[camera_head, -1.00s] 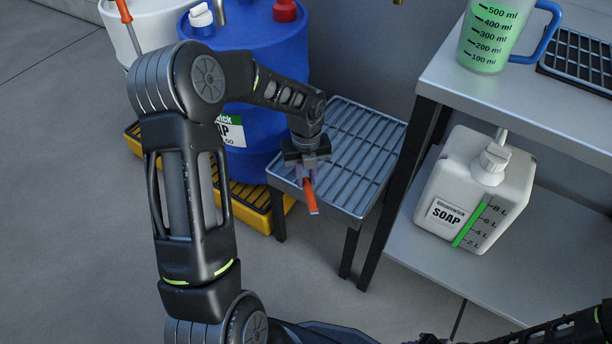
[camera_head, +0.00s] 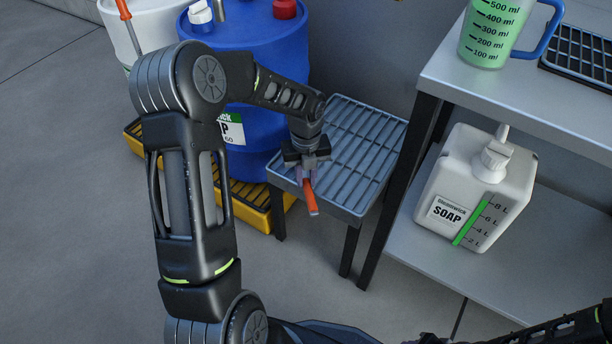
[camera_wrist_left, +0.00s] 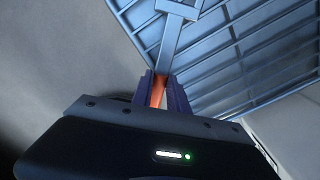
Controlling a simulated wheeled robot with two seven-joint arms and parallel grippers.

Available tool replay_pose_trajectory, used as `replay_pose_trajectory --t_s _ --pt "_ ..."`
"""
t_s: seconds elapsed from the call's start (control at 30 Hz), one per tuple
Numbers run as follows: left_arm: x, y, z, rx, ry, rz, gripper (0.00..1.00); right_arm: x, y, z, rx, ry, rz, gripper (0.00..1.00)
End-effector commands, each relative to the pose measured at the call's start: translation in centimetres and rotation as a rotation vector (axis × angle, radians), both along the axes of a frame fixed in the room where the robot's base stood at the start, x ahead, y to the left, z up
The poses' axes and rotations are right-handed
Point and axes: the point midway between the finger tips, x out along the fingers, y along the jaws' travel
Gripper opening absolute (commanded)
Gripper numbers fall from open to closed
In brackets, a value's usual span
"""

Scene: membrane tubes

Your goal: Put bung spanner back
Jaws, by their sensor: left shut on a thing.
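The bung spanner has an orange handle (camera_head: 310,197) and a grey metal shaft (camera_wrist_left: 176,40). My left gripper (camera_head: 306,178) is shut on the orange handle, over the small slatted stand (camera_head: 372,145). In the left wrist view the purple-grey fingers (camera_wrist_left: 162,88) close around the handle, and the shaft runs away from them over the slats. The spanner's flat head (camera_wrist_left: 180,8) is cut off by the top edge. In the head view the gripper hides the shaft. I cannot tell whether the spanner touches the stand. My right gripper is out of view.
A blue drum (camera_head: 265,65) and a white drum (camera_head: 150,20) stand on a yellow pallet (camera_head: 250,196) at left. A bench (camera_head: 470,90) with a measuring jug (camera_head: 490,38) is at right. A white soap canister (camera_head: 475,190) stands on its lower shelf.

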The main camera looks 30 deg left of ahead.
Motion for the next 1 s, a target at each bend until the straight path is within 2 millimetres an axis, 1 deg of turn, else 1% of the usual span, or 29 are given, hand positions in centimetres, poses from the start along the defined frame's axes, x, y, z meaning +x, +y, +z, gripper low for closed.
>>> replay_pose_trajectory --t_s 0.3,0.33,0.6,0.9,1.0 --pt "-0.01 0.00 -0.70 -0.001 0.001 0.000 0.00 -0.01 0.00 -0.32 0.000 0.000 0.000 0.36" --pt "-0.01 0.01 -0.62 0.000 0.000 0.000 0.22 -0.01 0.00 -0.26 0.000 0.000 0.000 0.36" --pt "-0.01 0.01 -0.60 0.000 0.000 0.000 0.44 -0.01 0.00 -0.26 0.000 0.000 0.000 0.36" --pt "-0.04 0.01 -0.63 0.000 0.001 0.000 0.45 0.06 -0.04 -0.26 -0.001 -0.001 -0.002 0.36" --pt "0.02 0.02 0.10 0.001 -0.001 0.001 0.45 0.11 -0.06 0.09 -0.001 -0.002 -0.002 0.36"
